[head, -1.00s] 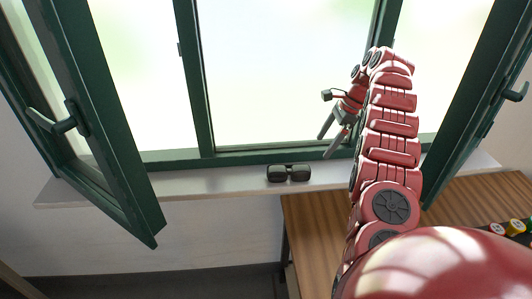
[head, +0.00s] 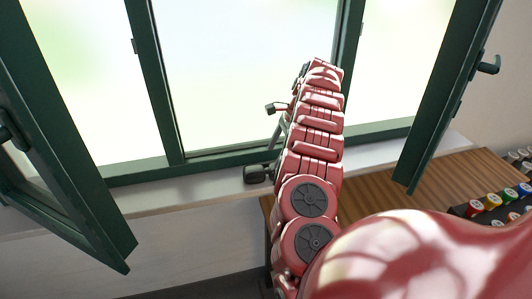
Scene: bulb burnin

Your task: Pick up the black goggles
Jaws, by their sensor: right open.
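The black goggles (head: 257,173) lie on the pale window sill below the open window. Their right part is hidden behind my red right arm. My right gripper (head: 276,142) is open and hangs just above the goggles, pointing down. It is partly hidden by my own arm, so the exact gap between its fingers and the goggles is hard to tell. My left gripper is not in view.
The window sill (head: 190,193) is clear to the left of the goggles. Green window sashes stand open at the left (head: 62,165) and right (head: 440,100). A wooden table (head: 400,187) stands below right, with several colourful round items (head: 490,200) in a dark rack.

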